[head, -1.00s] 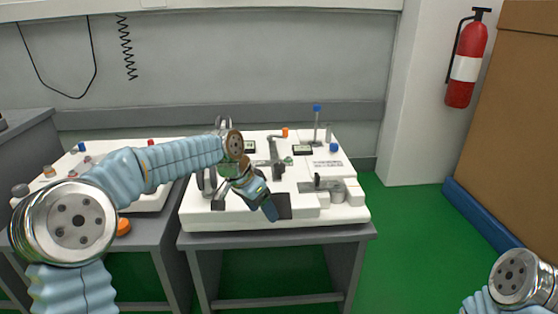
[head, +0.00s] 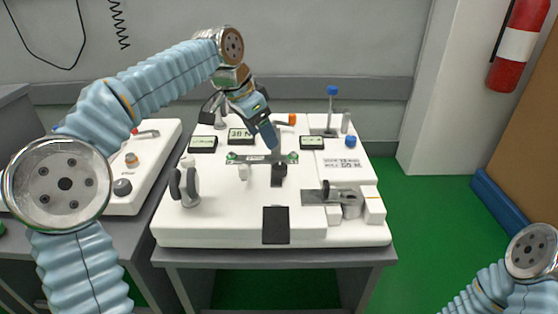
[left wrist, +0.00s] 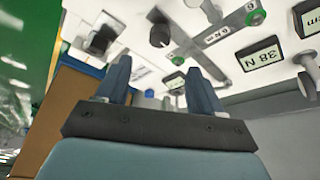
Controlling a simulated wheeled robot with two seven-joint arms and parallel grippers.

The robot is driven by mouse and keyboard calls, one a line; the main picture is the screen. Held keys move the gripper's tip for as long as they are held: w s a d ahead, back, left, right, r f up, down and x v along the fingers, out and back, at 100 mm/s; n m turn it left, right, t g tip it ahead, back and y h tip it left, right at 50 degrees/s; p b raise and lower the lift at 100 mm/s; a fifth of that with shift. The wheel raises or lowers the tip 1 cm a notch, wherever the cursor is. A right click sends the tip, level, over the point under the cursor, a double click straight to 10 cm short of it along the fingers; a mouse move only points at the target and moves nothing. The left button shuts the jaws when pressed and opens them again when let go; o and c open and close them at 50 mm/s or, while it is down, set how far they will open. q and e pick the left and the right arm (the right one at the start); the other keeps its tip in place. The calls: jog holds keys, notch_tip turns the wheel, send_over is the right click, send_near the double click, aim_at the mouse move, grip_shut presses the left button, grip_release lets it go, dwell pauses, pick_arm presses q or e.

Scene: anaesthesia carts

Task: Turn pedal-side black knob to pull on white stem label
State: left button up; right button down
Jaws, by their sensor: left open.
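A black knob (head: 279,174) stands on the white cart top, in front of a grey bar with green ends (head: 262,158) and behind the black pedal plate (head: 275,226). A dark round knob (left wrist: 160,35) shows beyond my fingers in the left wrist view. A short white stem (head: 243,172) stands left of the black knob. I cannot make out a label on it. My left gripper (head: 272,140) is over the back middle of the panel; its open fingers (left wrist: 160,80) also show in the left wrist view, with nothing between them. My right gripper is out of view.
Small displays, one reading 38 N (head: 241,136), stand behind the bar. A blue-topped post (head: 332,108), a metal clamp-like part (head: 346,204) and a grey double-ring handle (head: 185,186) stand around the panel. Another cart (head: 150,165) is at left.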

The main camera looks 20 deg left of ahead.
aim_at(280, 166)
pick_arm(q)
jog(key=b+x, duration=0.2)
jog(key=x, duration=0.9)
jog(key=shift+f, duration=0.4)
jog(key=c, duration=1.1)
jog(key=shift+o, duration=0.2)
jog(key=shift+r+n, duration=0.1)
jog(key=shift+n, duration=0.2)
jog(key=n+y, duration=0.1)
jog(key=n, duration=0.1)
jog(key=n+y, duration=0.1)
jog(key=n, duration=0.1)
jog(key=shift+s+d+n+t, duration=0.15)
jog(key=shift+d+n+t, duration=0.15)
jog(key=shift+t, duration=0.1)
jog(key=n+y, duration=0.1)
jog(key=n, duration=0.2)
jog(key=n+y, duration=0.1)
jog(key=n, duration=0.2)
jog(key=shift+d+p, duration=0.15)
jog(key=shift+p, duration=0.25)
jog(key=shift+n, duration=0.4)
